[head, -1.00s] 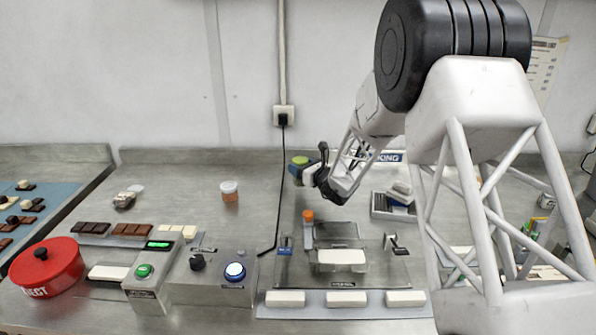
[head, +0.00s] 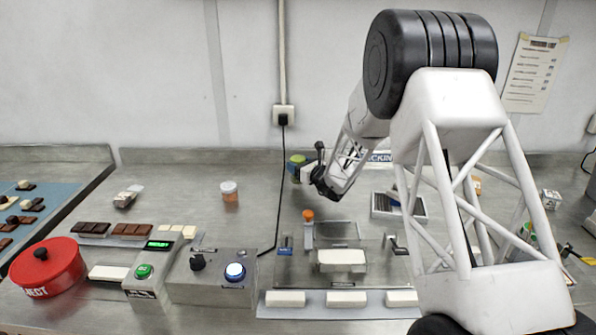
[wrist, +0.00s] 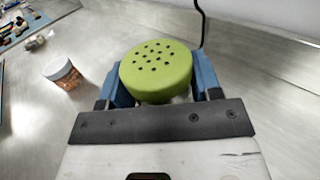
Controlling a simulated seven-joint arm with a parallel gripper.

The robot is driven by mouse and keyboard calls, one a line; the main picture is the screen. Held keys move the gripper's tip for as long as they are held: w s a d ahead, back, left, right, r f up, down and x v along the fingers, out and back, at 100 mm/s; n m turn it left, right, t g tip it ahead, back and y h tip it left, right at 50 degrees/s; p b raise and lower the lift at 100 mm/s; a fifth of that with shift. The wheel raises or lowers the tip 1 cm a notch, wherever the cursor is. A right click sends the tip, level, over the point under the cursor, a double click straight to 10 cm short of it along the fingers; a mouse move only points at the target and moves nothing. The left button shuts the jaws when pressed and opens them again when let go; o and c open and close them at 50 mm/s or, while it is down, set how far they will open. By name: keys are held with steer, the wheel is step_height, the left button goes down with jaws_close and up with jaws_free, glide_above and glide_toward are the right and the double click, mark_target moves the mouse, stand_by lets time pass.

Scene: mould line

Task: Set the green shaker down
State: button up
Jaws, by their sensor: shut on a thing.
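The green shaker (wrist: 156,72) has a round lime lid with dark holes. In the wrist view it sits between the blue fingers of my gripper (wrist: 160,84), which is shut on it. In the head view the shaker (head: 296,161) shows at the back middle, at the end of my arm, beside my gripper (head: 305,170). The lid hides most of the shaker's body in the wrist view. I cannot tell whether its base touches the steel bench (head: 262,205).
A small jar with a white lid (head: 229,190) stands to the left; it also shows in the wrist view (wrist: 63,74). A black cable (head: 281,190) runs down close to the shaker. A machine with a white block (head: 342,257) is in front. Bare bench lies left of the cable.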

steer(key=shift+f, duration=1.1)
steer(key=shift+f, duration=0.15)
steer(key=o, duration=1)
steer(key=shift+s+d, duration=0.1)
steer(key=v, duration=1.1)
steer(key=shift+s+d, duration=0.25)
